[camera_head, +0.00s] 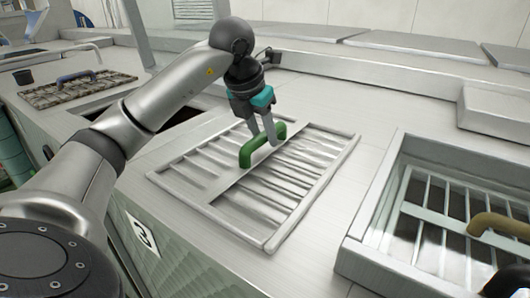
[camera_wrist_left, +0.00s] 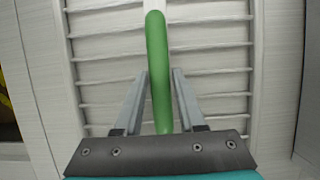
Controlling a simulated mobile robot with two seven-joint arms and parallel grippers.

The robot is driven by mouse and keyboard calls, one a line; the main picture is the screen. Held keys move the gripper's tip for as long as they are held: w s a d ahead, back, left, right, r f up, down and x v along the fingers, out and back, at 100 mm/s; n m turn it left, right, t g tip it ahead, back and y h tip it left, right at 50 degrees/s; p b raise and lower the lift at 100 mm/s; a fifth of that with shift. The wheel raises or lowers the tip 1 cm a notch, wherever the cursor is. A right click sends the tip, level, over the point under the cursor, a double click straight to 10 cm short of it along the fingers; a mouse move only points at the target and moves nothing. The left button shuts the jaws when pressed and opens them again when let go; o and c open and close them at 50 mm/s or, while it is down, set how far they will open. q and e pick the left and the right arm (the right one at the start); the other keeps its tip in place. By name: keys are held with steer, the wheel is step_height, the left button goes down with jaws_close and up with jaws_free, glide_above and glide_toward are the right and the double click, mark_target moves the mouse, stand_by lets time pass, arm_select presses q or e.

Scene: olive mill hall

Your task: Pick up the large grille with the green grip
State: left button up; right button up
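The large grille (camera_head: 311,187) is a pale metal frame with slats, lying flat on the light counter in the middle of the head view. Its green grip (camera_head: 247,154) is an arched bar on the central strip. My left gripper (camera_head: 267,136) points down at the grip, its fingers apart. In the left wrist view, the green grip (camera_wrist_left: 156,45) runs between the two open fingers (camera_wrist_left: 160,76), with a gap visible on each side. A dark part at the lower right corner of the head view may be my right gripper; its fingers are hidden.
At right, an opening with a raised frame (camera_head: 358,262) holds another grille (camera_head: 437,217) with a tan grip (camera_head: 497,226). The counter around the large grille is bare.

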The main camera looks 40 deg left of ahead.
arm_select(q)
jaws_close()
stand_by(0.9)
steer(key=shift+w+r, duration=0.1)
steer(key=shift+r, duration=0.1)
